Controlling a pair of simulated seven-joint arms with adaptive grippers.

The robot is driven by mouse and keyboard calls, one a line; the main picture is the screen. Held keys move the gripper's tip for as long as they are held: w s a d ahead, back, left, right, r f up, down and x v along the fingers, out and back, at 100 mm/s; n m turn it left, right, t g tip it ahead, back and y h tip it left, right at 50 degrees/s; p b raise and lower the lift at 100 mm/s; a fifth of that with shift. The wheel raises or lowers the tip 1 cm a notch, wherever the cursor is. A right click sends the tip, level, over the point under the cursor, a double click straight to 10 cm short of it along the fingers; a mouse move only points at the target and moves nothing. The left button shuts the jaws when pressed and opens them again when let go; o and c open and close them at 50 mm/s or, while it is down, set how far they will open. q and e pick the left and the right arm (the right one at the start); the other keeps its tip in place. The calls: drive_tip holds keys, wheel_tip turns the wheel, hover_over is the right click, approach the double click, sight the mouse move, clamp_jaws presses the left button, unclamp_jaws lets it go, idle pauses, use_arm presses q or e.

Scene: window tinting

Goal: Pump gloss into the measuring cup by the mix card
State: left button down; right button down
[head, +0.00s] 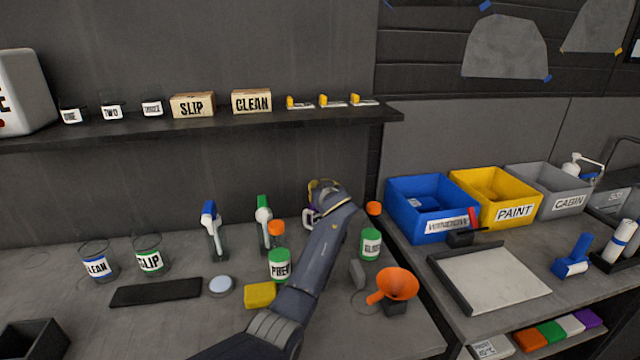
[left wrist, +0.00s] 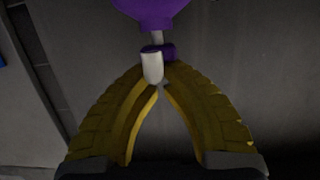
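The gloss bottle (head: 370,245) stands right of my left arm, with a green label and an orange top. My left gripper (head: 318,190) is at the back of the bench, by a purple-and-white tool (head: 309,217) partly hidden behind my arm. In the left wrist view its yellow fingers (left wrist: 159,84) come together at the tips, right at a purple part with a white end (left wrist: 152,68); I cannot tell whether they grip it. An orange funnel (head: 398,284) sits front right; a faint clear cup outline shows beside it. I cannot make out the mix card. My right gripper is out of view.
The prep bottle (head: 280,266) and a yellow sponge (head: 260,295) are close left of my arm. Blue (head: 211,230) and green (head: 264,222) handled tools stand behind. Clear CLEAN (head: 98,264) and SLIP (head: 149,260) cups are left. A shelf (head: 200,122) runs above.

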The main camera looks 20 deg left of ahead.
use_arm(q)
drive_tip(key=shift+v, duration=3.75)
